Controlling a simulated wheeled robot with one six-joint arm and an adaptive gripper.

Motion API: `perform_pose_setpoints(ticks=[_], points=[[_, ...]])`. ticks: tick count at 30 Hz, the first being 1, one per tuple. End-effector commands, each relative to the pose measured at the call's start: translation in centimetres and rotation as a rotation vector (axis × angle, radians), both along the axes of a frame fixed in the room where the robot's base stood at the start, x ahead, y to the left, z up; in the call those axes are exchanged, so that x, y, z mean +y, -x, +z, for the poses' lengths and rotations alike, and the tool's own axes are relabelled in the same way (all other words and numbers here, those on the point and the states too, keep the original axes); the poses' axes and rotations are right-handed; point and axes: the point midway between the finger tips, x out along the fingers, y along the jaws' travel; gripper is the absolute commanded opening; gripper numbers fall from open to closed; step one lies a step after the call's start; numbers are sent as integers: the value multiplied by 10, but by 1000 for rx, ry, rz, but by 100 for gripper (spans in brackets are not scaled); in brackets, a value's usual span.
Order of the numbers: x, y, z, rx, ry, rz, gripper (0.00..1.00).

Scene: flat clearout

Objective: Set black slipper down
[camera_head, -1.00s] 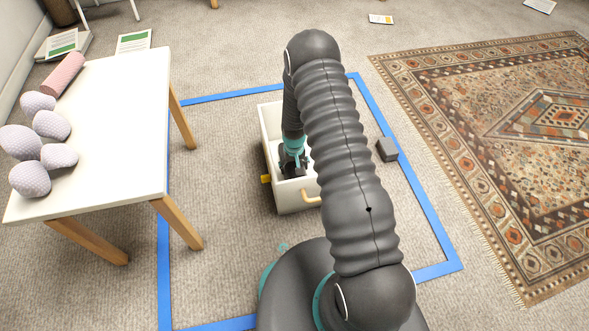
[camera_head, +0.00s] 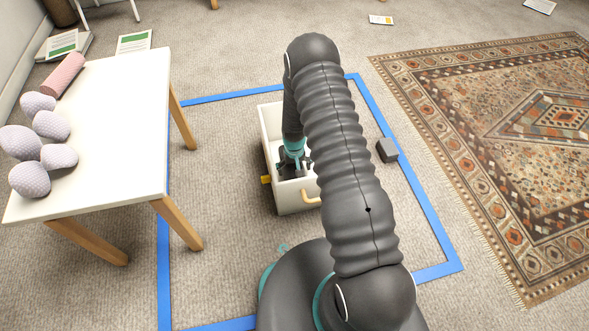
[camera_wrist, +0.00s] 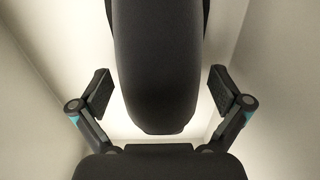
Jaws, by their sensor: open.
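The black slipper (camera_wrist: 160,60) is a long dark rounded shape down the middle of the wrist view. It is inside the white crate (camera_head: 297,199), whose pale walls surround it. My gripper (camera_wrist: 160,93) is open, with one finger pad on each side of the slipper and a visible gap at both sides. In the head view my gripper (camera_head: 293,165) is down in the near part of the crate. The slipper cannot be made out apart from the dark gripper there, and my arm hides the crate's right side.
Blue tape (camera_head: 164,262) marks a square on the carpet around the crate. A small dark box (camera_head: 387,150) lies to the right. A white table (camera_head: 115,130) with several pale lumpy objects (camera_head: 50,125) stands left. A patterned rug (camera_head: 520,130) lies right.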

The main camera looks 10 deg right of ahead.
Motion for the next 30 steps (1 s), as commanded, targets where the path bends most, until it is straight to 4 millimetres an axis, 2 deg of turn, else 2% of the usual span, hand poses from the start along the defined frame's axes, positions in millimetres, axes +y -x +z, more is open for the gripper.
perform_pose_setpoints(ticks=[15,25,28,30], points=[[0,-1,94,-3,0,0,100],[0,-2,127,-9,0,0,100],[0,-4,152,-26,0,0,100],[0,-5,180,-46,0,0,100]])
